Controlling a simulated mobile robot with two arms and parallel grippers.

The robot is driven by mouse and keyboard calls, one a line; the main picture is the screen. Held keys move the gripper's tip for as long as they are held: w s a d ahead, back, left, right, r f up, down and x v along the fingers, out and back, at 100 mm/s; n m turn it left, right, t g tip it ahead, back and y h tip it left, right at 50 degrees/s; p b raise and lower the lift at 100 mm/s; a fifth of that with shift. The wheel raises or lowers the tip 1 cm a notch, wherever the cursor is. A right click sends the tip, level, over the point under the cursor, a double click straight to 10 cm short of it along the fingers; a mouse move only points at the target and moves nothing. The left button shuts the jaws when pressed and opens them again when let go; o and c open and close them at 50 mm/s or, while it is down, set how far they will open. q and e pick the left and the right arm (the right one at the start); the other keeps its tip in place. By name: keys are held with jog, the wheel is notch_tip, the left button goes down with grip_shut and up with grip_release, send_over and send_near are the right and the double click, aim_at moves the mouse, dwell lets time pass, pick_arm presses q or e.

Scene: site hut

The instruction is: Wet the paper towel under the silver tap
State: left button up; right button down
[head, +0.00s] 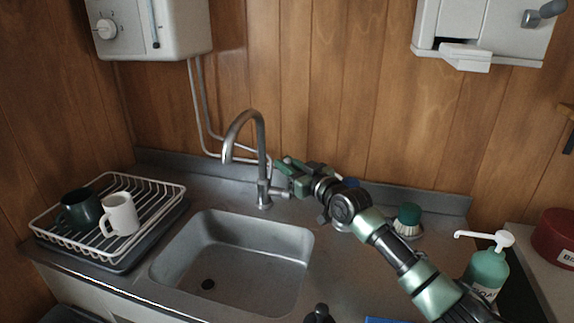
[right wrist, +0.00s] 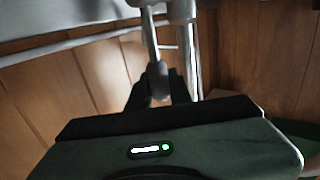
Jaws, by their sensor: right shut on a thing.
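The silver tap (head: 258,150) stands behind the sink, its curved spout hanging over the basin. I see no water stream below the spout. My right gripper (head: 283,174) is at the tap's right side. It is shut on the tap's lever (head: 280,192); in the right wrist view the dark fingers (right wrist: 160,84) close around the thin lever (right wrist: 150,38) beside the tap's column (right wrist: 185,50). Its fingers partly hide the lever in the head view. I cannot make out a loose paper towel. My left gripper is not in view.
The sink basin (head: 232,262) is empty. A white rack (head: 160,192) with a dark mug (head: 78,211) and a white mug (head: 121,214) stands left. A green brush (head: 408,219) and a pump bottle (head: 486,271) are right. A white dispenser (head: 490,25) hangs upper right.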

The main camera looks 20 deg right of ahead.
dwell(0.6)
jog(key=shift+s+a+f+n+b, duration=0.15)
jog(key=shift+s+f+n+b, duration=0.2)
jog(key=shift+b, duration=0.35)
jog(key=shift+s+a+t+b, duration=0.15)
jog(key=shift+a+t+b, duration=0.05)
jog(key=shift+t+b, duration=0.1)
jog(key=shift+r+n, duration=0.25)
jog(key=shift+r, duration=0.05)
jog(key=c, duration=1.3)
grip_release()
jog(key=shift+s, duration=0.1)
